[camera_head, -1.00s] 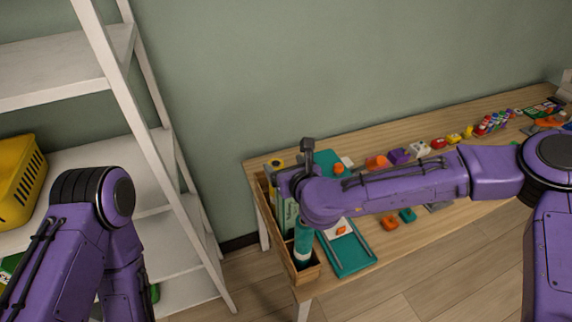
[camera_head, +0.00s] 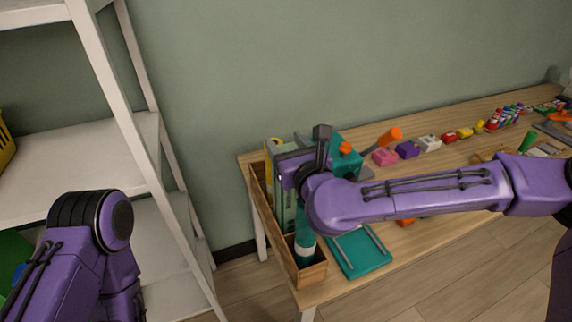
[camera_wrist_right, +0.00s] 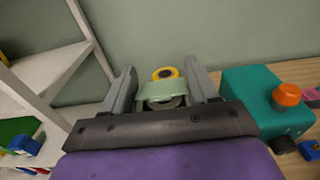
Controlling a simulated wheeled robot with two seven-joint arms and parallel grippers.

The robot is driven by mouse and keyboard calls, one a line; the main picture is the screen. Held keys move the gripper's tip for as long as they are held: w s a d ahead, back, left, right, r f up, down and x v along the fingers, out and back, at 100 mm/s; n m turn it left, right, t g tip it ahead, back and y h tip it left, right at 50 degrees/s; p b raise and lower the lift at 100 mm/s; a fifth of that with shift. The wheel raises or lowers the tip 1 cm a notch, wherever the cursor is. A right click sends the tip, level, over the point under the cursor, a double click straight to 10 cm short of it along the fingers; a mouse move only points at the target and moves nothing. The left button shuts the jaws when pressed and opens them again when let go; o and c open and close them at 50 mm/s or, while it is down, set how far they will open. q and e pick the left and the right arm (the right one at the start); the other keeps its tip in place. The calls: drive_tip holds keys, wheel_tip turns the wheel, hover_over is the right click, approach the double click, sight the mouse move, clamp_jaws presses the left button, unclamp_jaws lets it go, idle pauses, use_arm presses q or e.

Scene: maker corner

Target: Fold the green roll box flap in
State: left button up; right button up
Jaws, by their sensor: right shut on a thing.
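The green roll box (camera_head: 286,212) stands upright in a wooden organizer (camera_head: 311,272) at the left end of the table. My right gripper (camera_wrist_right: 162,82) is at its top, with one finger on each side of a light green panel (camera_wrist_right: 165,91), shut on the box. A dark rounded part shows just below the panel. In the head view my right wrist hides the box top, so the flap's angle is unclear. My left arm shows at lower left, but its gripper is out of view.
A yellow roll (camera_wrist_right: 165,73) is behind the box. A teal bottle (camera_head: 305,242) stands in the organizer's front. A teal block with an orange knob (camera_wrist_right: 262,95) is close on the right. A white shelf (camera_head: 75,165) stands left. Small coloured parts line the table.

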drive_tip(key=shift+f+b, duration=0.3)
drive_tip(key=shift+f, duration=0.2)
drive_tip(key=shift+s+r, duration=0.1)
drive_tip(key=shift+r, duration=0.15)
use_arm(q)
drive_tip(key=shift+f, duration=0.9)
use_arm(e)
drive_tip(key=o, duration=1)
